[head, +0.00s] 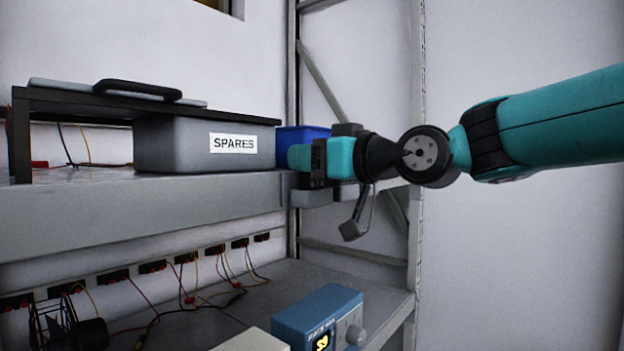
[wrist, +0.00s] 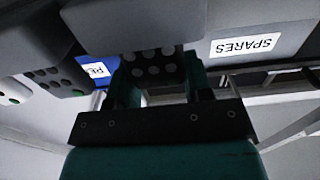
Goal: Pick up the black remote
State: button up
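A dark remote-like piece with rows of round buttons (wrist: 155,68) shows in the wrist view, between the two teal fingers of my gripper (wrist: 160,82). A dark block (head: 347,130) shows behind my gripper in the head view.
The grey SPARES bin (head: 190,145) stands left of my gripper, under a black riser (head: 250,119). A blue bin (head: 290,135) is behind. Grey blocks (head: 312,198) sit below my gripper at the shelf edge. A blue instrument (head: 318,312) is on the lower shelf.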

jog(key=shift+c, duration=0.7)
